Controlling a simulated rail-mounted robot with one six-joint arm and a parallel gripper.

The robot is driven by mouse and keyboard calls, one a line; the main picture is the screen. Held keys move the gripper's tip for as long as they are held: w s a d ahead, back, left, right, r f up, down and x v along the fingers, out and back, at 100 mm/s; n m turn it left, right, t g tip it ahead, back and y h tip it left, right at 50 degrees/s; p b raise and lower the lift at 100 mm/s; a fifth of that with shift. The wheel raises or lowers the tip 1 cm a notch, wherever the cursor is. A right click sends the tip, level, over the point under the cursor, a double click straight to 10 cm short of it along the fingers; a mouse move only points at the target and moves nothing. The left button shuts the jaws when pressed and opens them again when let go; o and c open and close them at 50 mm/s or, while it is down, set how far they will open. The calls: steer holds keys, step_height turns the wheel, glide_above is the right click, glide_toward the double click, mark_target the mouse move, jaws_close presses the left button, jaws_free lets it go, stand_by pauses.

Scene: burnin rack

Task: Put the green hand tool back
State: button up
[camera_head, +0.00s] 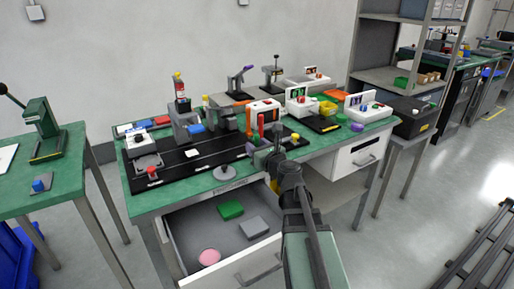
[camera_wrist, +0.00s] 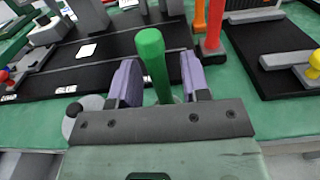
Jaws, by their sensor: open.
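The green hand tool (camera_wrist: 153,58) shows in the wrist view as a rounded green handle, roughly upright and leaning slightly. My gripper (camera_wrist: 158,72) has its two purple fingers on either side of the handle, with a visible gap at each side. The tool's lower end is hidden behind the gripper's body, so I cannot tell what it rests on. In the head view my gripper (camera_head: 270,160) is at the front edge of the green workbench (camera_head: 133,203), and the tool is too small there to make out clearly.
An orange tool (camera_wrist: 199,17) and a red tool (camera_wrist: 211,32) stand just beyond, right of the green handle. Black mats (camera_wrist: 110,57) lie on the bench. Below, an open drawer (camera_head: 180,238) holds a green block (camera_head: 231,209), a grey block (camera_head: 255,227) and a pink disc (camera_head: 209,257).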

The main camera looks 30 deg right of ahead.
steer(key=shift+s+r, duration=0.1)
steer(key=shift+r, duration=0.15)
steer(key=s, duration=0.7)
steer(key=shift+s+d, duration=0.15)
steer(key=shift+d, duration=0.1)
